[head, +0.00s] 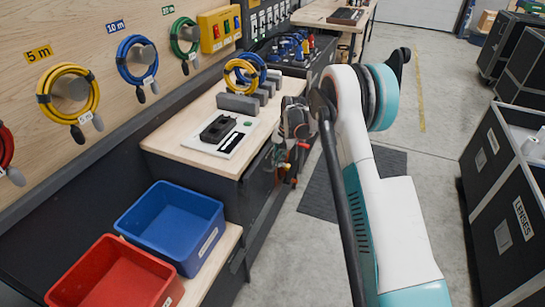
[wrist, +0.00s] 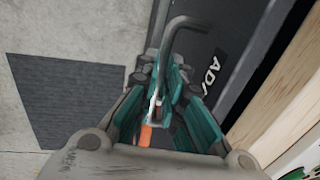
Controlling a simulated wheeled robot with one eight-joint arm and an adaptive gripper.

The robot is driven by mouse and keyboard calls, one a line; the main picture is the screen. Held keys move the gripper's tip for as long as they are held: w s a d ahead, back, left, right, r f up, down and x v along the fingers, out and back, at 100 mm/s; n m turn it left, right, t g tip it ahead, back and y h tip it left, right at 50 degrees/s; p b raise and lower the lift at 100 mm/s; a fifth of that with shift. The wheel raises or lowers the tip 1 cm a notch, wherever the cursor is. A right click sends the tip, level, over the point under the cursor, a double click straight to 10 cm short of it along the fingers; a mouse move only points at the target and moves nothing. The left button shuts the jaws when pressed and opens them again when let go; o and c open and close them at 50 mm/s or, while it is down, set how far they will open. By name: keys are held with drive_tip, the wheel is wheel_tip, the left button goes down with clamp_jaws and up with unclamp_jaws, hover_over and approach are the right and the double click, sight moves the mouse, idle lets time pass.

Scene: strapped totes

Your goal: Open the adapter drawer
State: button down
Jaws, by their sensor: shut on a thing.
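The adapter drawer shows in the wrist view as a dark front (wrist: 212,60) with a label partly readable as "ADA". A grey bar handle (wrist: 185,22) stands out from it, and its bent end shows above my fingers. My gripper (wrist: 160,88) is shut on this handle, with its teal fingers hiding the lower part of the bar. In the head view my gripper (head: 290,172) is at the front of the dark cabinet below the wooden worktop, and my arm hides part of it. I cannot tell whether the drawer stands out from the cabinet.
The worktop (head: 178,140) carries a black device on a white board and grey blocks with coiled cables. A blue bin (head: 170,225) and a red bin (head: 115,275) stand at the lower left. A dark lenses case (head: 505,205) is at the right. The floor between is clear, with a dark mat (head: 390,165).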

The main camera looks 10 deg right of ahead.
drive_tip(key=s+d, duration=0.8)
drive_tip(key=d, duration=0.4)
drive_tip(key=s+d, duration=0.9)
drive_tip(key=d, duration=0.3)
drive_tip(key=shift+s+b, duration=0.3)
drive_tip(key=shift+b, duration=0.05)
drive_tip(key=shift+d, duration=0.1)
drive_tip(key=c, duration=1.7)
unclamp_jaws()
drive_tip(key=r, duration=0.4)
drive_tip(key=d+r, duration=0.1)
drive_tip(key=r, duration=0.3)
drive_tip(key=s+r, duration=0.1)
drive_tip(key=r, duration=0.2)
drive_tip(key=shift+s+d+r, duration=0.1)
drive_tip(key=shift+d+r, duration=0.3)
